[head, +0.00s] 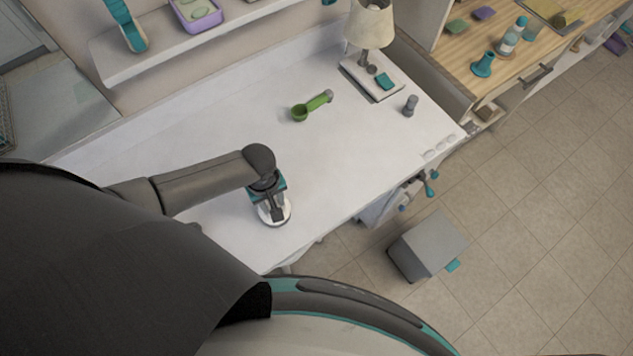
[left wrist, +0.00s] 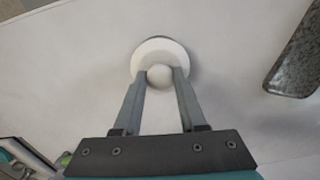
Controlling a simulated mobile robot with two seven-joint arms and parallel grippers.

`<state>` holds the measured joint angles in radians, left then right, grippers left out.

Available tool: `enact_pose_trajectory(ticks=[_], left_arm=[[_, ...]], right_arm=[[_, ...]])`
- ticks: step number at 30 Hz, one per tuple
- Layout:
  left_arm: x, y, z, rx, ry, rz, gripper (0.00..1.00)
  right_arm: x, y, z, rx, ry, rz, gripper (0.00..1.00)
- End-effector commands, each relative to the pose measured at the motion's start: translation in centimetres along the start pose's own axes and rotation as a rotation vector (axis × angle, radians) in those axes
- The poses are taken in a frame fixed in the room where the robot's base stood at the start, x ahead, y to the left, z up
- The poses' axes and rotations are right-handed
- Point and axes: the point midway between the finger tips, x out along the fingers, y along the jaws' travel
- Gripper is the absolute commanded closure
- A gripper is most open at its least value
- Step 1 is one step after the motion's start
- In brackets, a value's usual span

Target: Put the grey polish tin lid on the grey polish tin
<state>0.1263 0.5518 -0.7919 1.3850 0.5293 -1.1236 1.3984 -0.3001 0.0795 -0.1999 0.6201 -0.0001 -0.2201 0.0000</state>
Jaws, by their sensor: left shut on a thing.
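The lid shows in the left wrist view as a pale round disc (left wrist: 147,54) with a ball knob (left wrist: 159,75). My left gripper (left wrist: 160,73) is shut on the knob, one finger on each side. A thin darker grey arc shows past the disc's far edge; I cannot tell whether it is the tin or a shadow. In the head view my left gripper (head: 271,208) points down over the white table, with the pale disc (head: 283,219) at its fingertips near the front edge. I cannot make out the tin for certain. My right gripper is not in view.
A green scoop (head: 312,105) lies further back on the white table (head: 350,150). A lamp (head: 370,27), a teal box (head: 385,81) and a small grey object (head: 410,105) stand at the back right. A dark speckled slab (left wrist: 295,60) shows in the left wrist view.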

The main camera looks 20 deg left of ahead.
Motion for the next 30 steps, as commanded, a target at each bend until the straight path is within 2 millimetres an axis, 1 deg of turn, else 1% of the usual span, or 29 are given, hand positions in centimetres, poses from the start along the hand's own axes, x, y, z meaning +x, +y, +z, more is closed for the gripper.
enact_pose_trajectory(ticks=[3,9,10,19,30], left_arm=[[0.30,0.01,0.02,0.000,0.000,0.000,1.00],[0.24,0.00,0.00,0.000,0.000,0.000,1.00],[0.24,0.00,0.00,0.000,0.000,0.000,0.58],[0.23,-0.01,-0.02,0.001,0.000,0.000,0.24],[0.24,-0.02,-0.02,0.001,0.000,-0.001,0.24]], right_arm=[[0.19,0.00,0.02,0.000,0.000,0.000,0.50],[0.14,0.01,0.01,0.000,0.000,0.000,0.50],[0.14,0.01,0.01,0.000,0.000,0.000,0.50],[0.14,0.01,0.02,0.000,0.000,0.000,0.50],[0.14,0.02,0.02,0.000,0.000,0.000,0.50]])
